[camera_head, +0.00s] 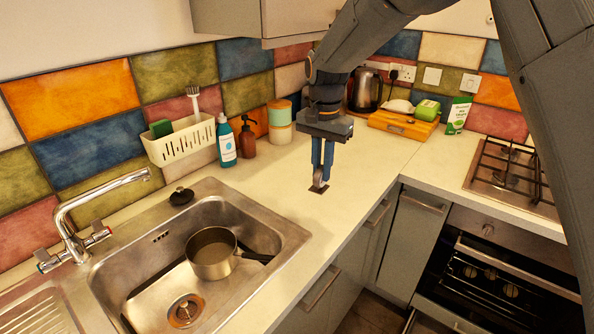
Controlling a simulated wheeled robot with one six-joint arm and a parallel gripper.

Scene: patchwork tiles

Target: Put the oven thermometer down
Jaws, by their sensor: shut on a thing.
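My gripper (322,174) points straight down above the pale counter, between the sink and the corner. Its two blue fingers are shut on the oven thermometer (319,186), a small metallic thing with a round dial. The thermometer is upright at the fingertips. A small dark patch (318,190) shows on the counter right at its lower end; I cannot tell whether this is its base or a shadow, nor whether it touches the counter. The fingers hide part of the thermometer.
The sink (300,236) with a saucepan (212,254) lies to the left. A wooden box (402,125), kettle (366,90) and hob (512,175) are to the right. Counter (365,160) right of the gripper is clear.

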